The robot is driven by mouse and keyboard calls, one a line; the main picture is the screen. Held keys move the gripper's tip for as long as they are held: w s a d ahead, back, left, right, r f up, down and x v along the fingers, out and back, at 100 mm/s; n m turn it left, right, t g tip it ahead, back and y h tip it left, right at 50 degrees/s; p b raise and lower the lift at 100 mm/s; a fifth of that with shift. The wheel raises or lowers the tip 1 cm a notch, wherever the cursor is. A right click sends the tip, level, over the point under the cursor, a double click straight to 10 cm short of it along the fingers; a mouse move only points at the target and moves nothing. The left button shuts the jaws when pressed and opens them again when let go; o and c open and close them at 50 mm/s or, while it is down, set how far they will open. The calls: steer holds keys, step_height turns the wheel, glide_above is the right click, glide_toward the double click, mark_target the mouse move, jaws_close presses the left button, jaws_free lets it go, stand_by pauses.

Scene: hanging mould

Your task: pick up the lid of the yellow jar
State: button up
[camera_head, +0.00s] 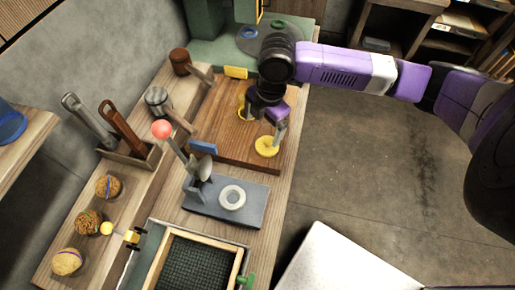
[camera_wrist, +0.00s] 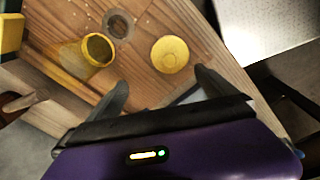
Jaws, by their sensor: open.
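The yellow lid (camera_head: 267,147) is a round disc lying flat on the wooden board. It also shows in the wrist view (camera_wrist: 170,54), just beyond the gap between my fingertips. The yellow jar (camera_wrist: 78,60) stands beside it with its mouth open, to the left of the lid in the wrist view. In the head view the jar (camera_head: 241,105) is partly hidden by my gripper. My gripper (camera_head: 262,129) is open and empty, pointing down above the board near the lid. In the wrist view my gripper (camera_wrist: 161,80) has its fingers spread, with nothing between them.
A clear round glass piece (camera_wrist: 118,23) stands near the jar. A blue block (camera_head: 204,147) and a yellow block (camera_head: 236,72) sit at the edges of the board (camera_head: 215,125). A grey plate with a white ring (camera_head: 232,198) lies nearer. Open floor is to the right.

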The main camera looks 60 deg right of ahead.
mark_target(267, 141)
steer(key=shift+s+d+n+g, duration=0.2)
steer(key=shift+s+g, duration=0.1)
steer(key=shift+s, duration=0.3)
steer(key=shift+s+d+n+g, duration=0.2)
steer(key=shift+s+g, duration=0.1)
steer(key=shift+s, duration=0.25)
steer(key=shift+f, duration=0.3)
steer(key=f, duration=0.7)
steer(key=shift+w+a+f+p, duration=0.15)
steer(key=shift+w+a+p, duration=0.05)
steer(key=shift+w+p, duration=0.2)
steer(key=shift+c, duration=0.3)
steer(key=c, duration=1.4)
steer(key=shift+o, duration=0.2)
